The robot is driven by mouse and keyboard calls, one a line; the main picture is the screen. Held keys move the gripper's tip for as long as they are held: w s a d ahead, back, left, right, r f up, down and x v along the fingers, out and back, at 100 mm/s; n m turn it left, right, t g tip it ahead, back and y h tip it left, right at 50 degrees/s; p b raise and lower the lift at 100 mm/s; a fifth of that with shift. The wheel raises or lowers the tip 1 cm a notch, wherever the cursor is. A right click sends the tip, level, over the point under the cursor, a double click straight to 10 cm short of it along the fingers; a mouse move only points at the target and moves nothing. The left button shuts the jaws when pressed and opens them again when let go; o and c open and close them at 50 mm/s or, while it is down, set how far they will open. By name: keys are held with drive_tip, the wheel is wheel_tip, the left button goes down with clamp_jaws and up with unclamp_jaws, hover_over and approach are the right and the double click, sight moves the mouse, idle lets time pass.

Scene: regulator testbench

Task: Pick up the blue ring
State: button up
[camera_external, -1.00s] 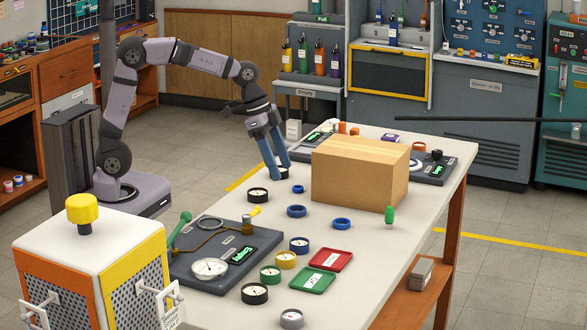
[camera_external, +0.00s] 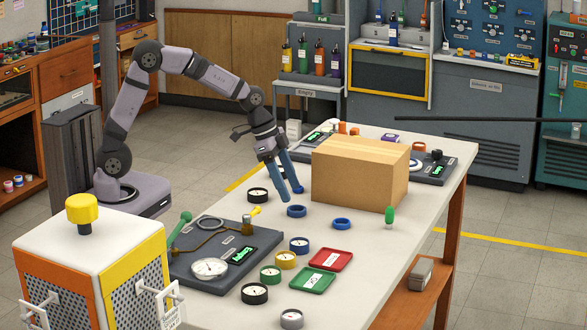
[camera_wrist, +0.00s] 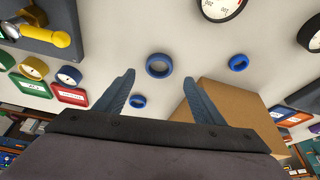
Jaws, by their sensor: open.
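The largest-looking blue ring (camera_external: 296,211) is just below my gripper (camera_external: 292,196) in the external view. In the wrist view this ring (camera_wrist: 159,65) appears just beyond the fingertips, centred between them. My gripper (camera_wrist: 158,80) points down, open and empty, above the table.
A cardboard box (camera_external: 360,172) stands close right of my gripper. A black-rimmed gauge (camera_external: 257,195) is to the left. A blue gauge (camera_external: 299,245), other gauges, and red (camera_external: 330,260) and green (camera_external: 312,278) trays lie nearer the front.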

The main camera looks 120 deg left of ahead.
drive_tip(key=shift+p+x, duration=0.65)
drive_tip(key=shift+x, duration=1.9)
drive_tip(key=shift+d, duration=0.1)
drive_tip(key=c, duration=1.1)
